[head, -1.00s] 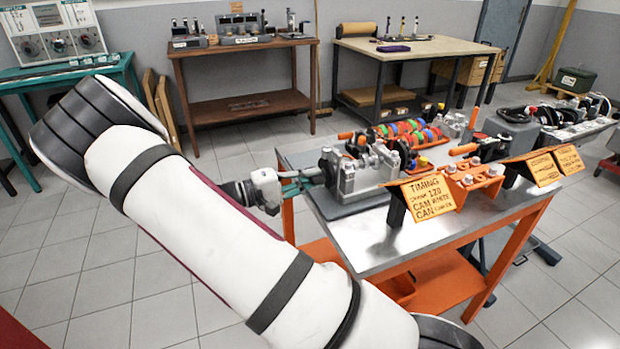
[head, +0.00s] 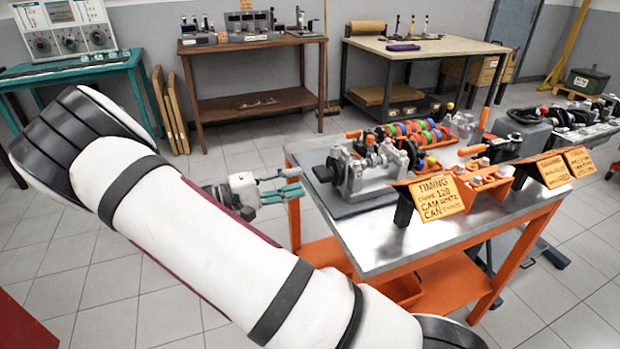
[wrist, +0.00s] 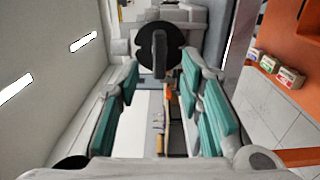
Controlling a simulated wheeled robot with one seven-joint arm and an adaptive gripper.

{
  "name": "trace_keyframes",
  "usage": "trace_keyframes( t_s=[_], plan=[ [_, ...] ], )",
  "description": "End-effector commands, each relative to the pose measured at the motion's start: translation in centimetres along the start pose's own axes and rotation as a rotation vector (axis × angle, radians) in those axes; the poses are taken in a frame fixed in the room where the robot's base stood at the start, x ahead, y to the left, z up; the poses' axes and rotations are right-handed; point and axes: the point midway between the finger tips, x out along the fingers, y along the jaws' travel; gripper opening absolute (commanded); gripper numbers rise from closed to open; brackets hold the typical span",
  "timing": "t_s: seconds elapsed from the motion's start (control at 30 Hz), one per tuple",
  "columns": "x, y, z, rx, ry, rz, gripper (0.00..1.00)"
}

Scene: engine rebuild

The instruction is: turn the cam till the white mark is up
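The cam fixture (head: 372,178), a grey metal block with dark discs, stands on the near left part of the metal bench. A dark round end piece (head: 322,173) sticks out from its left side. My gripper (head: 298,183) is left of this end piece, apart from it, with its teal fingers spread and empty. In the wrist view a black disc with a grey raised bar (wrist: 160,58) faces my gripper (wrist: 160,95), beyond the open fingers. I cannot make out a white mark on the disc.
The orange timing sign (head: 437,197) stands at the bench's front edge, right of the fixture. Coloured rings (head: 408,132) and orange holders (head: 484,180) lie behind and beside it. The orange lower shelf (head: 440,285) is under the bench.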

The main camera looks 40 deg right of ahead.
Motion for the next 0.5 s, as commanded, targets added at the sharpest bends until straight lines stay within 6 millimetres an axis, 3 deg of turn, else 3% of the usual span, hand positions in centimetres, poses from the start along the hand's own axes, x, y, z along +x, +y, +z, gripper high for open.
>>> trace_keyframes(
  t_s=[0.2,0.5],
  plan=[
    [-3.8,-0.1,0.0,0.000,0.003,0.000,0.34],
    [-5.4,-0.1,0.0,-0.001,-0.001,0.000,0.34]
  ],
)
